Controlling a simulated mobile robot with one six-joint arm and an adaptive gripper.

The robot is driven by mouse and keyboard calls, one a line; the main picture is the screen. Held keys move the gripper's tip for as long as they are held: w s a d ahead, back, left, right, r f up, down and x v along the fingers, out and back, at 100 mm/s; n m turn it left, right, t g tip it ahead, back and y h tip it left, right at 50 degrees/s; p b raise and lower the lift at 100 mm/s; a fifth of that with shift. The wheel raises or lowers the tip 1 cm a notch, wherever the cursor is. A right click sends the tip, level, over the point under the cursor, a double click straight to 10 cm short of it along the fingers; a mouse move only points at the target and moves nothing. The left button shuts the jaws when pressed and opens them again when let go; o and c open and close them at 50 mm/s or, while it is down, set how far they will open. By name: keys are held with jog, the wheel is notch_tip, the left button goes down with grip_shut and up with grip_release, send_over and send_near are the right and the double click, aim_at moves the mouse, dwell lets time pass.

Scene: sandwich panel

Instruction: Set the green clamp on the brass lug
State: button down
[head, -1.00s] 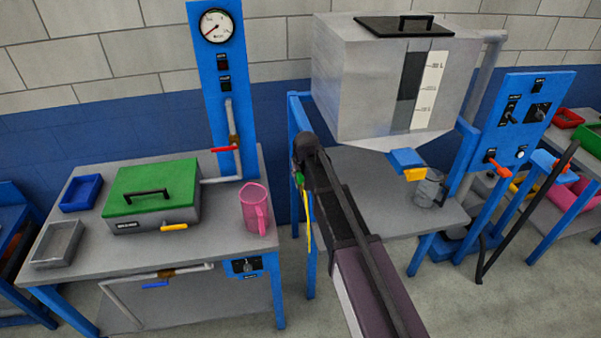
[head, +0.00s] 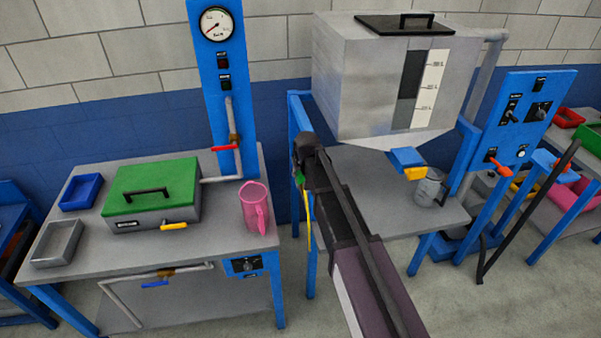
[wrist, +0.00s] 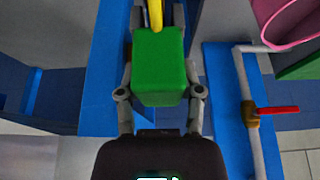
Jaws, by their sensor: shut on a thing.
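The green clamp (wrist: 158,68) fills the middle of the wrist view, between the fingers of my gripper (wrist: 157,40), which is shut on it. A yellow cable (wrist: 155,12) runs from the clamp's far end. In the head view my gripper (head: 302,166) is beside the blue frame of the hopper stand, and a bit of the clamp (head: 299,180) shows with the yellow cable hanging below. I cannot make out a brass lug; my gripper and arm hide part of that area.
A hopper (head: 370,80) stands behind my arm. The left bench (head: 100,235) holds a green-lidded box (head: 150,190) and a pink jug (head: 254,208). A blue gauge panel (head: 215,70) has a pipe with a red-handled brass valve (head: 234,140). A metal jug (head: 427,188) is at the right.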

jog(key=shift+f+b, duration=0.35)
jog(key=shift+c, duration=0.8)
grip_release()
jog(key=shift+r, duration=0.15)
